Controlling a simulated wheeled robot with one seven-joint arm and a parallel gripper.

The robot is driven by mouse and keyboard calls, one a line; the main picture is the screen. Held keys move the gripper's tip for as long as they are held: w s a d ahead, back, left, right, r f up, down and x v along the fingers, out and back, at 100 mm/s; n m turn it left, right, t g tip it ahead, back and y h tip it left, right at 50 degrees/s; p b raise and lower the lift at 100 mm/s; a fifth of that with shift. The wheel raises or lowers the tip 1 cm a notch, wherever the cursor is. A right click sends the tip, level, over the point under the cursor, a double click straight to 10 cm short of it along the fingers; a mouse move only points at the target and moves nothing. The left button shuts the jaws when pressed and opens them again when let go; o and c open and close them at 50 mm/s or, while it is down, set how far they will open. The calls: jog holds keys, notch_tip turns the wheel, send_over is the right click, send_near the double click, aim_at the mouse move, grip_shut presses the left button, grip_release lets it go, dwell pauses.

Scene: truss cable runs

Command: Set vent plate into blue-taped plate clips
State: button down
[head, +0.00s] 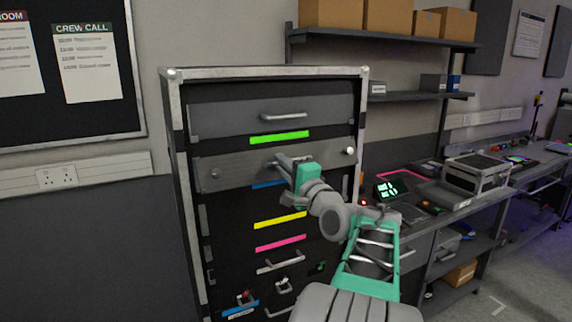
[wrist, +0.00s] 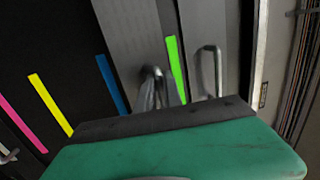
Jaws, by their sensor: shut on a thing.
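The vent plate appears to be the wide grey plate (head: 240,168) across the front of the rack, with a round knob near each end. My gripper (head: 284,163) is shut on its middle handle. In the wrist view the plate (wrist: 128,35) lies between the green and blue tapes, and my gripper (wrist: 152,90) meets the handle. The blue tape (head: 266,185) shows just below the plate, partly behind my gripper; it also shows in the wrist view (wrist: 110,84). Small grey clips (head: 204,219) line the rack's inner sides. Whether the plate touches any clips cannot be told.
A grey handled panel (head: 235,118) and green tape (head: 279,138) are above the plate. Yellow (head: 280,220) and pink (head: 281,243) tapes, then more handles, are below. The rack's metal frame (head: 180,190) borders the opening. A workbench (head: 455,205) stands to the right.

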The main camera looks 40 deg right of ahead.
aim_at(276, 170)
jog(key=shift+f+p+x, duration=0.15)
jog(key=shift+p+x, duration=0.1)
jog(key=shift+x, duration=0.55)
jog(key=shift+f+p+x, duration=0.15)
jog(key=shift+p+x, duration=0.1)
jog(key=shift+x, duration=0.6)
jog(key=shift+w+d, duration=0.1)
jog(key=shift+d, duration=0.05)
jog(key=shift+f, duration=0.1)
jog(key=shift+f+b, duration=1)
jog(key=shift+b, duration=0.25)
dwell(1.4)
